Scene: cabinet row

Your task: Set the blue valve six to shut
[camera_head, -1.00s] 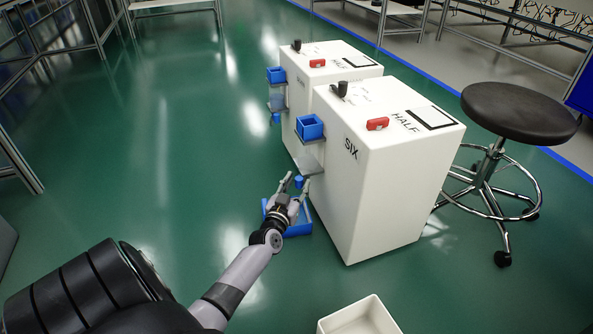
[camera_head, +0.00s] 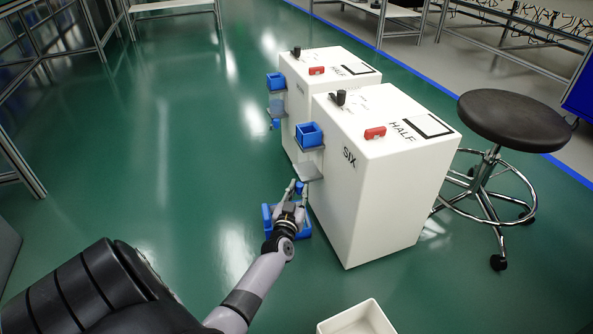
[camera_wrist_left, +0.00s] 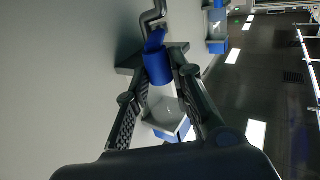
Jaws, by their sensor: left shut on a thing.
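The white cabinet marked SIX (camera_head: 375,185) stands right of centre, with a blue box (camera_head: 310,135) and a grey bracket on its left side. The blue valve (camera_head: 299,187) is low on that side, below the bracket. In the left wrist view the blue valve (camera_wrist_left: 157,67) sits at a grey pipe, between the fingertips. My left gripper (camera_head: 297,190) is shut on it; the fingers partly hide it in the head view. The valve's exact turn cannot be told. My right gripper is not in view.
A blue tray (camera_head: 268,222) is on the floor below the gripper. A second white cabinet (camera_head: 330,62) stands behind. A black stool (camera_head: 515,120) is at the right, a white bin (camera_head: 357,318) at the bottom. The green floor on the left is clear.

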